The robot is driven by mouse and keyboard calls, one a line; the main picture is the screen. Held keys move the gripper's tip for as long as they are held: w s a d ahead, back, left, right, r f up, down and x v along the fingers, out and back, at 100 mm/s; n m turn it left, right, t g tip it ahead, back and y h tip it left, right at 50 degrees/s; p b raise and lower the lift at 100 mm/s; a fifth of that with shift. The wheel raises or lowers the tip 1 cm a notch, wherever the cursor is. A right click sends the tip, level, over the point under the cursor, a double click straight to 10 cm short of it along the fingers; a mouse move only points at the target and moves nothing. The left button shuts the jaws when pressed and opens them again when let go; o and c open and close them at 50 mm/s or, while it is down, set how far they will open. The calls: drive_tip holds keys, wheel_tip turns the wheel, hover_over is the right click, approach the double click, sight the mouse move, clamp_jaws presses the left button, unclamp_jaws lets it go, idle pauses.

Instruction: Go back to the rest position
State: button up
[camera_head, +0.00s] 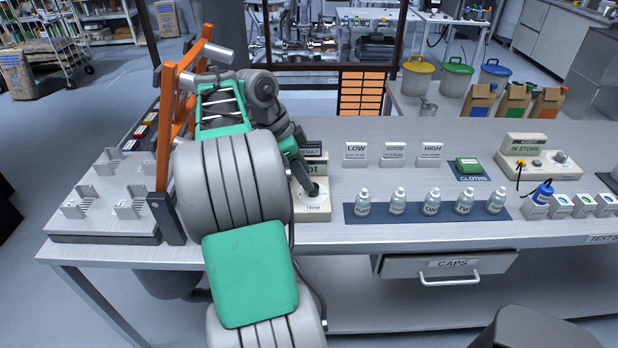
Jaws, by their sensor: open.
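My gripper (303,175) points down at the black knob on the TRIM box (312,213). Its fingertips are small and dark here, and I cannot tell whether they touch the knob. I see nothing held in it. My grey and green arm rises from the bottom of the view, bends over the table's left part and hides part of the TRIM box and its display.
An orange frame (166,120) stands close to my arm's left. Several bottles (397,203) stand on a dark mat right of the TRIM box. LOW, GOOD and HIGH stands (394,154) are behind them. The CAPS drawer (449,265) is below the steel table (345,250).

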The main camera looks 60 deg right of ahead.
drive_tip(key=p+v, duration=0.1)
drive_tip(key=v, duration=0.3)
drive_tip(key=w+a+f+n+t+h, duration=0.1)
drive_tip(key=w+a+n+t, duration=0.1)
drive_tip(key=w+a+n, duration=0.55)
drive_tip(key=w+a+n+t, duration=0.2)
drive_tip(key=w+a+n, duration=0.3)
drive_tip(key=a+n, duration=0.55)
drive_tip(key=s+a+f+n+t+y, duration=0.1)
drive_tip(key=a+f+n, duration=0.2)
drive_tip(key=a, duration=0.8)
drive_tip(key=s+a+f+n+t+y, duration=0.2)
drive_tip(key=a+n, duration=0.6)
drive_tip(key=a, duration=0.4)
drive_tip(key=shift+a+f+y, duration=0.2)
drive_tip(key=shift+f+y, duration=0.1)
drive_tip(key=shift+f, duration=0.4)
